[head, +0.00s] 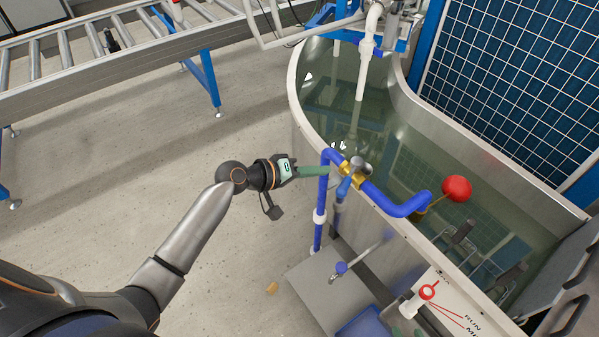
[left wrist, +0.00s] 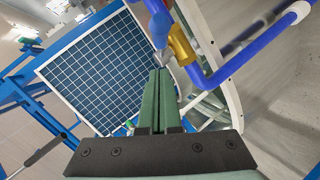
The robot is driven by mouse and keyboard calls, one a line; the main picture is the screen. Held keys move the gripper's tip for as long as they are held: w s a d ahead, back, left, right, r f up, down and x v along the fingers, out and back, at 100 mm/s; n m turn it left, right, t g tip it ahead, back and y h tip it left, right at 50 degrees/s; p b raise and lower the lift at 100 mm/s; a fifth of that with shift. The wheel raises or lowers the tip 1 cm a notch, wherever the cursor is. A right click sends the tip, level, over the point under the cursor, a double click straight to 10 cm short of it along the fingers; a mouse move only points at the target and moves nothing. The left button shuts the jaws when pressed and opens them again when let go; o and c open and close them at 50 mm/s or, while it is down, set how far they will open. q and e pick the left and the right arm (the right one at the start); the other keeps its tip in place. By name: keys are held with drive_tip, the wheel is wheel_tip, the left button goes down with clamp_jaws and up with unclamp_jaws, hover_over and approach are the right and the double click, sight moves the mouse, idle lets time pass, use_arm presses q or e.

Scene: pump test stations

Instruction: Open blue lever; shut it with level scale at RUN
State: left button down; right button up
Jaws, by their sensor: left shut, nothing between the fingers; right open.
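The blue lever (head: 345,187) is on the brass valve (head: 350,172) in the blue pipe at the tank's near wall; it slants down and left. In the left wrist view the lever (left wrist: 160,28) is beside the brass body. My left gripper (head: 326,171) is shut and empty, its green fingertips by the pipe and valve; contact is unclear. The wrist view shows the closed fingers (left wrist: 160,74) close to the valve. The level scale (head: 456,312) has red lines, RUN and a partly cut-off label below.
The metal tank (head: 297,95) holds greenish water. A white pipe (head: 365,60) hangs over it. A roller conveyor (head: 100,48) stands back left. Floor at left is clear.

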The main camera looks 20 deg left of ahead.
sight(344, 180)
use_arm(q)
drive_tip(key=d+f, duration=0.2)
drive_tip(key=d, duration=0.1)
drive_tip(key=shift+w, duration=0.1)
drive_tip(key=shift+d+f, duration=0.2)
drive_tip(key=shift+d, duration=0.1)
use_arm(e)
drive_tip(key=shift+a+r, duration=0.1)
drive_tip(key=shift+a, duration=0.1)
drive_tip(key=shift+w, duration=0.1)
